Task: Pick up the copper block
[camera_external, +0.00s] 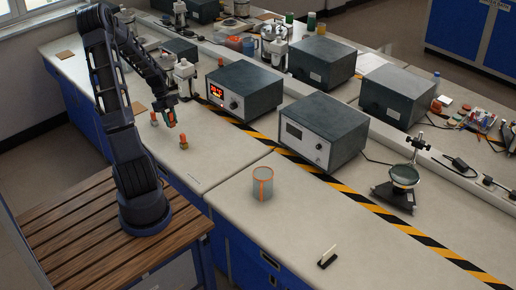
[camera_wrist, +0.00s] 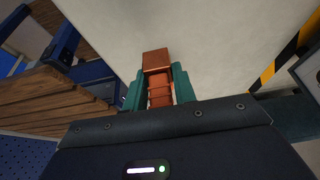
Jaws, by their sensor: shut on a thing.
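The copper block (camera_wrist: 155,61) shows in the wrist view as a reddish-brown block between my gripper's two green fingers. Its far end sticks out past the fingertips. My gripper (camera_wrist: 158,84) is shut on it, one finger along each side. In the external view my gripper (camera_external: 171,118) is over the left bench, pointing down. The block is too small there to tell clearly from the fingers.
Two small orange-and-brass pieces (camera_external: 183,142) (camera_external: 154,118) stand on the bench by my gripper. Grey instrument boxes (camera_external: 244,90) line the hazard-striped strip. The bench between is mostly clear.

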